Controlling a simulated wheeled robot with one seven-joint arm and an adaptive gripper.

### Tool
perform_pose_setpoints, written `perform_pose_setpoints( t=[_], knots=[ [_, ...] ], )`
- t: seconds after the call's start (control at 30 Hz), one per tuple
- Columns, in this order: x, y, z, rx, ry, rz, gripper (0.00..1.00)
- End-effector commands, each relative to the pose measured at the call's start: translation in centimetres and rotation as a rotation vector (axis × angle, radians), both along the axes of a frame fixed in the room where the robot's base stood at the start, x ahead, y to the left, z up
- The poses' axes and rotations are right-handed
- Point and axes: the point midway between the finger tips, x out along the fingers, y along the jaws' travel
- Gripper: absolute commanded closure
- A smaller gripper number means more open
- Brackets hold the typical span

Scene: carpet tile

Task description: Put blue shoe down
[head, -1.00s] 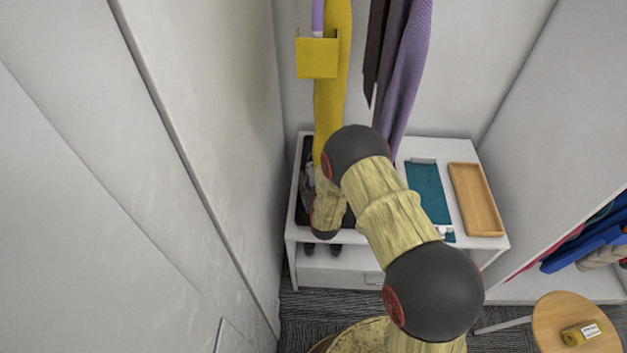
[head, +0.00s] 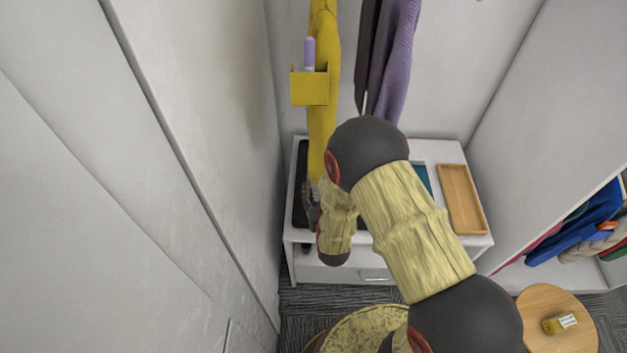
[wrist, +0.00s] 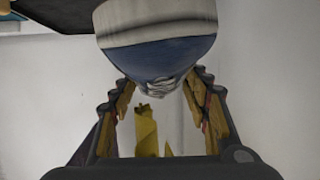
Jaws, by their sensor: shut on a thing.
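The blue shoe (wrist: 165,58), blue with a white-grey band and sole edge, fills the upper middle of the wrist view. My gripper (wrist: 160,85) is shut on it, with a ridged finger on each side of its lower end. In the head view my arm covers the shoe, and only a dark part of my gripper (head: 311,205) shows beside the forearm, over the left part of the white bench (head: 440,150). I cannot tell whether the shoe touches anything below.
A black tray (head: 299,195) lies at the bench's left end, close to the wall. A teal mat (head: 423,178), mostly hidden, and an empty wooden tray (head: 461,200) lie to the right. Yellow and purple garments (head: 398,60) hang above. A round stool (head: 540,305) stands front right.

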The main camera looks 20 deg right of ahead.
Motion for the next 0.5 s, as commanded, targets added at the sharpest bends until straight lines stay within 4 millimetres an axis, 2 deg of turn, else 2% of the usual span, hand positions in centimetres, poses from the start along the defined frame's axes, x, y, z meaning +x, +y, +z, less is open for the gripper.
perform_pose_setpoints(
  t=[0.3,0.5],
  knots=[
    [-2.7,-0.7,2.0,0.000,-0.003,0.070,1.00],
    [-3.5,-0.6,2.6,0.000,-0.002,0.117,1.00]
  ],
)
